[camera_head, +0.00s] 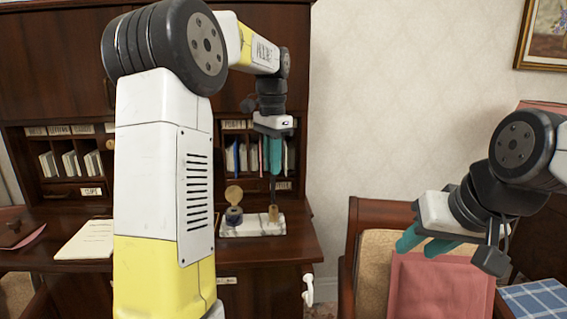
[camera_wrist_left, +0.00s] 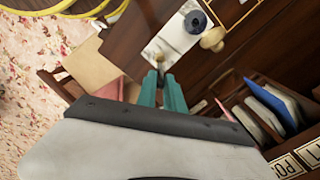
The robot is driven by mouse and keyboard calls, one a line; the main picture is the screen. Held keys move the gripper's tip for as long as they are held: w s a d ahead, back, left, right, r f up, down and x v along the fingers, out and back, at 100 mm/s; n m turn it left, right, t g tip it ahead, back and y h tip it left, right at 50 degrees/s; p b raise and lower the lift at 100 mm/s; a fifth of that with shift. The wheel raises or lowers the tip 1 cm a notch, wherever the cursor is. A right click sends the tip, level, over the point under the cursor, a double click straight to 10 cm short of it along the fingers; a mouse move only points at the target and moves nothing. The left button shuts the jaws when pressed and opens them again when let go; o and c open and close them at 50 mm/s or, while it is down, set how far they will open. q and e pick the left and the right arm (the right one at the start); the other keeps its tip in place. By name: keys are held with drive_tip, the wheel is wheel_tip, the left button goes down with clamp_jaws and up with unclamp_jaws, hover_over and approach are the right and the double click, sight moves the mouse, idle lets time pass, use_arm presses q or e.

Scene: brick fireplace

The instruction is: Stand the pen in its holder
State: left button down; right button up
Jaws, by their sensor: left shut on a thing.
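My left gripper (camera_head: 271,168) is above the desk, teal fingers pointing down and shut on the pen (camera_head: 273,190). The pen is thin, dark and upright. Its lower end meets the top of the small tan holder (camera_head: 273,214); I cannot tell how far inside it is. The holder stands on the right part of a white marble base (camera_head: 240,230). In the left wrist view the fingers (camera_wrist_left: 164,88) point toward the marble base (camera_wrist_left: 180,36) and largely hide the pen. My right gripper (camera_head: 425,243) is empty, fingers apart, in front of the chair.
Papers (camera_head: 87,240) lie on the desk's left. Pigeonholes with letters (camera_head: 240,155) stand behind. A wooden chair with a pink cushion (camera_head: 430,288) is at the right.

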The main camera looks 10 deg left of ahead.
sight(273, 188)
use_arm(q)
drive_tip(key=shift+f, duration=2.5)
drive_tip(key=c, duration=1.4)
unclamp_jaws()
drive_tip(key=shift+o, duration=0.2)
wheel_tip(273, 188, up, 7)
drive_tip(key=shift+r, duration=0.4)
drive_tip(key=shift+s, duration=0.1)
